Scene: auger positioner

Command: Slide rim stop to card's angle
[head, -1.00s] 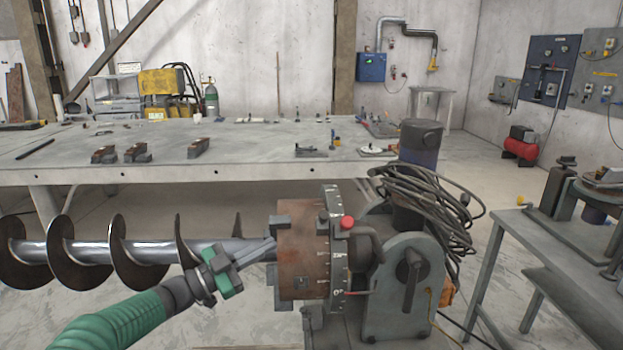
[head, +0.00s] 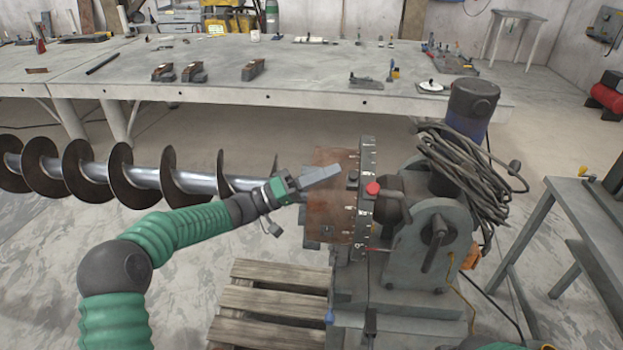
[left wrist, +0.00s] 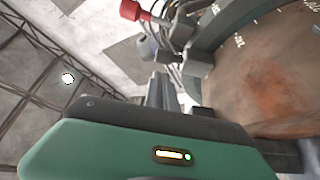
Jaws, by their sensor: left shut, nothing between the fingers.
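The rim stop (head: 373,188), a dark piece with a red knob, sits on the upper near part of the marked rim (head: 366,228) of a rusty drum. In the left wrist view the red knob (left wrist: 130,10) shows at the top, beside the curved rim with white marks (left wrist: 238,40). My left gripper (head: 335,173) is shut and empty. In the head view its fingertips overlap the drum's upper part, left of the stop; they appear apart from the stop. I cannot make out a card with an angle. My right gripper is out of view.
A long auger (head: 145,178) extends left from the drum, behind my left arm. A motor (head: 472,108) with coiled cables (head: 465,165) stands right of the drum. A wooden pallet (head: 268,300) lies below. A long workbench (head: 220,92) with loose parts stands behind.

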